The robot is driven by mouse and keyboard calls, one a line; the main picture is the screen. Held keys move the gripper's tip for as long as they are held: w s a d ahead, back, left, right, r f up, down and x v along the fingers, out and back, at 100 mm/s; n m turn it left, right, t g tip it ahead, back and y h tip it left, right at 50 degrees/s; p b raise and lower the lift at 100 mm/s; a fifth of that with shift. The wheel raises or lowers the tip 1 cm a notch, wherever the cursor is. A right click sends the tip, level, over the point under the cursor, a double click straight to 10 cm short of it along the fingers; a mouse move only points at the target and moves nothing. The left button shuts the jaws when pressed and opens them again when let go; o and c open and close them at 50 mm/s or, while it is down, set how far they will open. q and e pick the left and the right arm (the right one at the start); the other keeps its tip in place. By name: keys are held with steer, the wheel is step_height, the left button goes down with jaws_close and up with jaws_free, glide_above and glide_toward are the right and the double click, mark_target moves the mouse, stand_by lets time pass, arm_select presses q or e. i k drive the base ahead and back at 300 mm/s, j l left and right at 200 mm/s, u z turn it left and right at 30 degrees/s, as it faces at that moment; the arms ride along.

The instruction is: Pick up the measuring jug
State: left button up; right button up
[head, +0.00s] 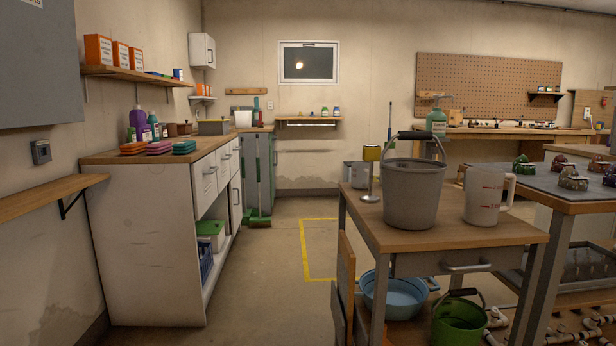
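A whitish measuring jug (485,197) with red markings stands upright on the wooden top of a work table (450,240) at the right in the head view. Its handle is on the right side. It stands just right of a large grey bucket (412,195), whose dark handle is raised. The jug's front is in plain view. Neither of my grippers shows in this view.
A small yellow-topped stand (371,175) is left of the bucket. A blue basin (397,295) and a green bucket (459,320) are below the tabletop. A grey-topped table (550,185) stands close on the right. Floor is clear between the left cabinet (150,240) and the work table.

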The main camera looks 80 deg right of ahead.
mark_target(484, 186)
steer(key=z, duration=3.15)
